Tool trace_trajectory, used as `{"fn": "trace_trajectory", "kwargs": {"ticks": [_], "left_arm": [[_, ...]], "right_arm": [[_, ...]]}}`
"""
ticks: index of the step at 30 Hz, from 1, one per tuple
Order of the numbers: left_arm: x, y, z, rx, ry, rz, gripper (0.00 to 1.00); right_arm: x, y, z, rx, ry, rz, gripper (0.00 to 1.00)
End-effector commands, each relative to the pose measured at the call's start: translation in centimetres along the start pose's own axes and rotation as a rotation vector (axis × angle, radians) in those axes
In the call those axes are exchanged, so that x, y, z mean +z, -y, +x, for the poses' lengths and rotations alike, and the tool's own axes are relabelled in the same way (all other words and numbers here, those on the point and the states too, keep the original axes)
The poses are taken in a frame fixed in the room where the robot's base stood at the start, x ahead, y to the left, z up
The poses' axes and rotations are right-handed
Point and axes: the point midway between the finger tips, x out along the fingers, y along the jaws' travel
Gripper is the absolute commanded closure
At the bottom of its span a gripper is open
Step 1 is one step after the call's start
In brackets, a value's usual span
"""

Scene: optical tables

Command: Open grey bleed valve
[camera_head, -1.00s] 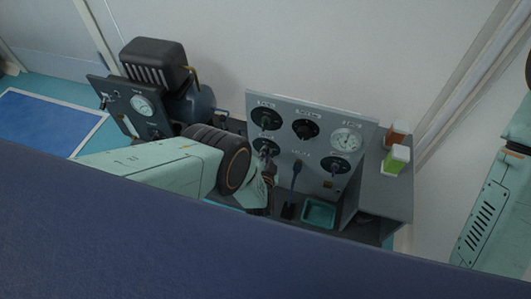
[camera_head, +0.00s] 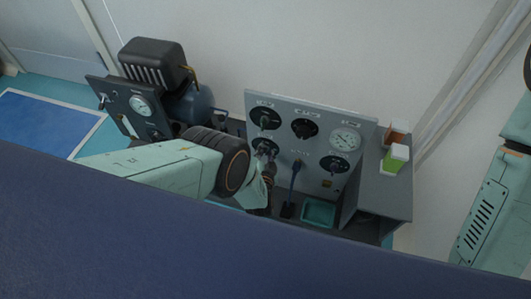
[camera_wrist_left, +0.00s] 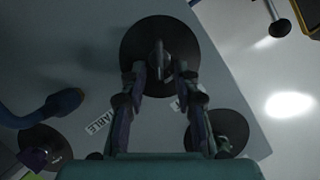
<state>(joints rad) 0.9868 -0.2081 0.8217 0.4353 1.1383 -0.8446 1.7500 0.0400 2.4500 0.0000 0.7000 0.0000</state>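The grey panel (camera_head: 300,112) stands on a dark bench and carries several black round plates with handles, which I take to be valves. My left gripper (camera_head: 264,160) is at the lower-left valve (camera_head: 264,147) of the panel, partly hidden by my own arm. In the left wrist view, a thin grey handle (camera_wrist_left: 160,58) stands out from a black round plate (camera_wrist_left: 133,52). The left gripper's two fingers (camera_wrist_left: 161,78) are apart, one on each side of the handle's near end, with visible gaps. Which valve is the bleed valve is not readable. My right gripper is out of view.
A pressure gauge (camera_head: 345,139) and a blue hose (camera_head: 295,175) are on the panel. A teal tray (camera_head: 319,212) lies below it. A green-and-white box (camera_head: 396,160) stands on the right shelf. A compressor-like unit (camera_head: 153,62) stands left.

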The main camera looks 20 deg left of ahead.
Motion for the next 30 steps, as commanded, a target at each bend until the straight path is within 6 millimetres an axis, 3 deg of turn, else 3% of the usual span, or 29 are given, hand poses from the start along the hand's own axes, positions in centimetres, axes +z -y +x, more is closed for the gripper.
{"fn": "trace_trajectory", "kwargs": {"ticks": [8,22,30], "left_arm": [[0.0,-0.1,-0.7,0.002,0.001,0.0,0.69],[0.0,-0.1,-6.0,0.003,0.001,0.001,0.69],[0.0,0.0,-7.5,0.0,-0.001,0.0,0.69]], "right_arm": [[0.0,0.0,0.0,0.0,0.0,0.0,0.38],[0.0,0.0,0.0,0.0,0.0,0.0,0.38],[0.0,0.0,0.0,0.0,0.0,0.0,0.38]]}}
